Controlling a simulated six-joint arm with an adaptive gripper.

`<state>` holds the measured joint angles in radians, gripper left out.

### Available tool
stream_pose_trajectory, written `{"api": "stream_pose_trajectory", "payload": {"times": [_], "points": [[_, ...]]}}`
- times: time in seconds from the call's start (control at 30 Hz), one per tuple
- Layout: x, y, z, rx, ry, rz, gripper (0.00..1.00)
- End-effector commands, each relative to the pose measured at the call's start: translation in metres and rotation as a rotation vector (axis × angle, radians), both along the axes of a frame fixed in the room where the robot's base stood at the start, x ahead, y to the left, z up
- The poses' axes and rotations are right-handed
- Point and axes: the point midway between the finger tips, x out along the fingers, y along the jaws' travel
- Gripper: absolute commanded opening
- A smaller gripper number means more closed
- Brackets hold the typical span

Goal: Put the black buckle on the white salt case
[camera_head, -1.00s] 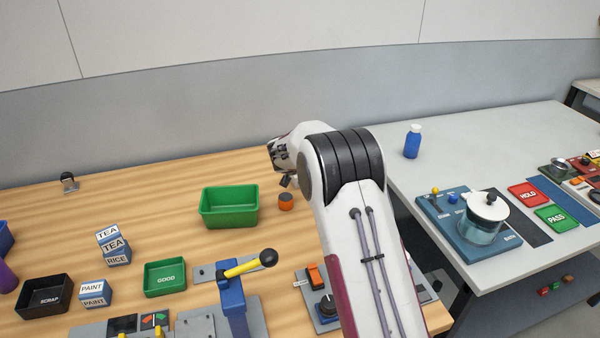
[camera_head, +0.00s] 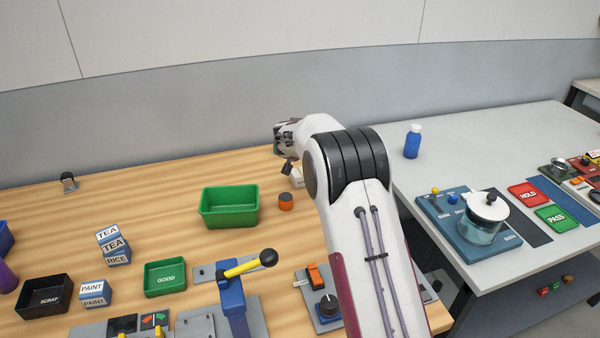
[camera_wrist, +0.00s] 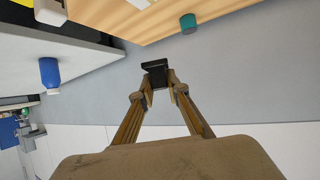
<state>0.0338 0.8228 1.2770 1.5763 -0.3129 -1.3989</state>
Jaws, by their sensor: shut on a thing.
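My gripper (camera_wrist: 158,84) is shut on the black buckle (camera_wrist: 154,65), which sits between the fingertips in the wrist view. In the head view the buckle (camera_head: 287,168) is a small dark shape hanging under my gripper (camera_head: 285,158), above the back of the wooden table. A white block (camera_head: 297,178), perhaps the salt case, shows just below and right of the buckle, partly hidden by my arm. In the wrist view a white case (camera_wrist: 50,10) lies at the top left edge, apart from the buckle. I cannot tell which one is the salt case.
A teal cylinder (camera_wrist: 188,22) stands near the table's back edge. A blue bottle (camera_head: 412,142) stands on the grey table. The wood left of the gripper is largely clear.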

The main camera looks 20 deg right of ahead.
Motion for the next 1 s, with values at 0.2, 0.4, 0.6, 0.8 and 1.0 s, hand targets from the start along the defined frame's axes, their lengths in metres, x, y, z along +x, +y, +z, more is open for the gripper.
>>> {"api": "stream_pose_trajectory", "payload": {"times": [0.2, 0.4, 0.6, 0.8, 1.0], "points": [[0.000, 0.000, 0.000, 0.000, 0.000, 0.000, 0.00], [0.000, 0.000, -0.005, 0.000, 0.000, -0.001, 0.00], [0.000, 0.000, -0.020, -0.001, 0.001, 0.000, 0.00], [0.000, 0.000, -0.040, -0.001, 0.003, -0.001, 0.00], [0.000, 0.000, -0.056, 0.000, 0.001, -0.001, 0.00]]}}
